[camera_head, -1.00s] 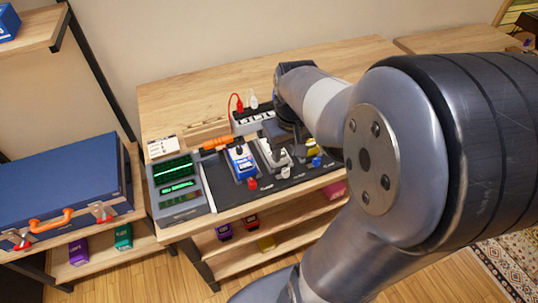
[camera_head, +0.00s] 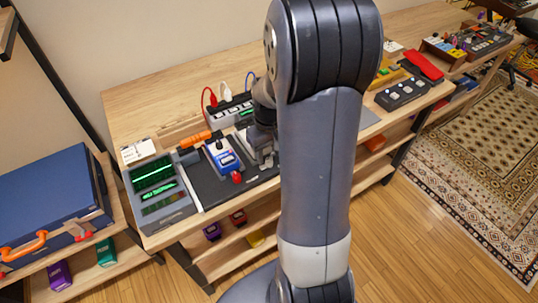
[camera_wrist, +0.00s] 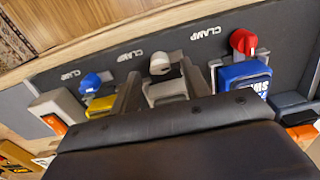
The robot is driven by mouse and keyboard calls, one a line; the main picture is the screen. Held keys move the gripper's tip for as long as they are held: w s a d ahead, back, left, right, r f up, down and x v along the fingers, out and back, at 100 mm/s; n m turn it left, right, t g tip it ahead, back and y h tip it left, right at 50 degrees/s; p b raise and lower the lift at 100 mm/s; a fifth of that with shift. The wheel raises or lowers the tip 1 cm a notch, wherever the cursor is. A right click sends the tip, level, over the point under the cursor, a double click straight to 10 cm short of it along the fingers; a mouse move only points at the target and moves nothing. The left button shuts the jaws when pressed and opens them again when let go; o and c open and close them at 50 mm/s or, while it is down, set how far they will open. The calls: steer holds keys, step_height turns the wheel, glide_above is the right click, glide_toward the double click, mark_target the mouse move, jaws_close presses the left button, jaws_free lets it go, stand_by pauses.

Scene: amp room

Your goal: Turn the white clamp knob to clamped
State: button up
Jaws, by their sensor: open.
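The white clamp knob (camera_wrist: 160,64) sits at the end of a grey pedal (camera_wrist: 166,91) on the dark board (camera_wrist: 120,60), near a printed CLAMP label. My gripper (camera_wrist: 162,77) is open in the wrist view, one finger on each side of the pedal and close to the white knob. I cannot tell whether either finger touches it. In the head view my gripper (camera_head: 262,148) is over the board and my arm hides the white knob.
A red knob (camera_wrist: 243,41) with a blue pedal (camera_wrist: 245,76) is to the right, and a blue knob (camera_wrist: 90,83) with a yellow pedal (camera_wrist: 102,105) to the left. A scope-like unit (camera_head: 157,190) stands at the board's left end. A power strip (camera_head: 230,110) lies behind.

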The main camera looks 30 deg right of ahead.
steer(key=shift+f, duration=0.8)
steer(key=shift+c, duration=0.3)
jaws_close()
